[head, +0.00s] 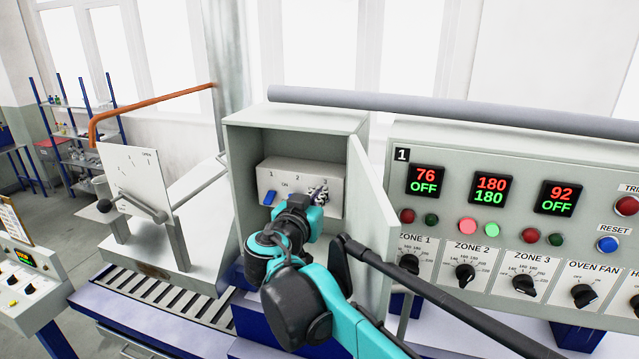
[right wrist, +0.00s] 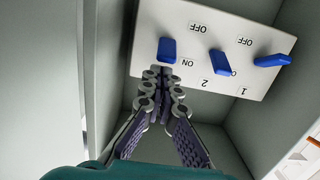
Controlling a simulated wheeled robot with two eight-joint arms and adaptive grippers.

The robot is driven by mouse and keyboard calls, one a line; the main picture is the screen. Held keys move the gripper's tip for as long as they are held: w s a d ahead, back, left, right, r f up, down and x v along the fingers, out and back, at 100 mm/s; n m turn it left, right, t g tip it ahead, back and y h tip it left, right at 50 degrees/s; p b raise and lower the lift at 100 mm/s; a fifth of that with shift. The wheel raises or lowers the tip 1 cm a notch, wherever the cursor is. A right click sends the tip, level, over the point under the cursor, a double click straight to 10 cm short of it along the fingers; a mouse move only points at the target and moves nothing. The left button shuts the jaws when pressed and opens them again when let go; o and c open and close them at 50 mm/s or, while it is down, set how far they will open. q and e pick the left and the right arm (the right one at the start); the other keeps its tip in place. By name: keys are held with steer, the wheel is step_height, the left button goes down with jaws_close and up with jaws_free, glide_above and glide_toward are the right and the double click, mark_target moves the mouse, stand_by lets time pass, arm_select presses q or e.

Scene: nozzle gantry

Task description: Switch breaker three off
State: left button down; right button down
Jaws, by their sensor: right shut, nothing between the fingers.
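The breaker panel (head: 275,178) is inside an open grey box. The right wrist view shows it upside down, with three blue levers. Breaker three's lever (right wrist: 167,50) is the leftmost there, with breaker two's lever (right wrist: 219,62) and breaker one's lever (right wrist: 272,60) to its right. My right gripper (head: 317,194) is shut and empty in front of the number 3 side. In the right wrist view its fingertips (right wrist: 160,76) are just below breaker three's lever; I cannot tell if they touch it. My left gripper is not seen.
The box door (head: 371,220) stands open, close to the right of my right arm. An oven control panel (head: 518,240) with knobs and displays is farther right.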

steer(key=shift+f, duration=0.25)
